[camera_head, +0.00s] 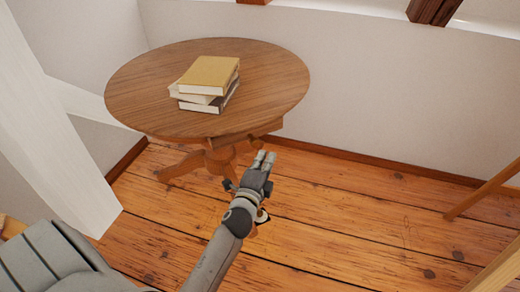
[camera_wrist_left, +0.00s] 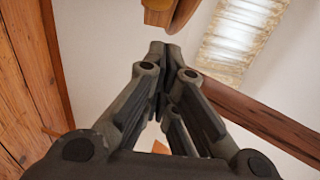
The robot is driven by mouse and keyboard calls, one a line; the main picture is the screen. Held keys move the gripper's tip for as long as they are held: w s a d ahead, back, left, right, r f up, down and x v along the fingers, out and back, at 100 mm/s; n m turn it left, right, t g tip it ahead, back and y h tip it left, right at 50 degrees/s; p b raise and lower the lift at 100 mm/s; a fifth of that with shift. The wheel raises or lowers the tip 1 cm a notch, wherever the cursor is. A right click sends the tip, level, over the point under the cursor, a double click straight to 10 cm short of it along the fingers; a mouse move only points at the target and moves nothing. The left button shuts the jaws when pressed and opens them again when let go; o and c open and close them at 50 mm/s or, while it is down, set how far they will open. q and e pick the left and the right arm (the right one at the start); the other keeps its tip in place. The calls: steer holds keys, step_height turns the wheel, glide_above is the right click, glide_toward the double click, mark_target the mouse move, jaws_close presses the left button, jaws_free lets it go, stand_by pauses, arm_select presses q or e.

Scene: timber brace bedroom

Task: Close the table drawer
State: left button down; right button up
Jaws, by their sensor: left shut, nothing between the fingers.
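The round wooden table (camera_head: 140,95) stands by the wall in the head view. Its drawer (camera_head: 262,131) shows under the near right edge of the top and sticks out a little past it. My left gripper (camera_head: 264,158) is shut and empty, just below and in front of the drawer, with a small gap visible between them. In the left wrist view the closed fingers (camera_wrist_left: 166,50) point toward a wooden part (camera_wrist_left: 158,15) that looks like the drawer front, with the table's edge beside it. My right gripper is out of view.
A stack of books (camera_head: 212,75) lies on the tabletop. A white post (camera_head: 50,130) stands at the left. Wooden legs (camera_head: 485,190) of some furniture show at the right. The plank floor (camera_head: 370,210) between is clear.

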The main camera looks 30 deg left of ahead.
arm_select(q)
steer(key=w+a, duration=0.2)
steer(key=a, duration=0.1)
steer(key=shift+w+a, duration=0.25)
steer(key=shift+w, duration=0.1)
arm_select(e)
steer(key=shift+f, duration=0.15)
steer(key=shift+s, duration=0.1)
arm_select(q)
steer(key=shift+a, duration=0.1)
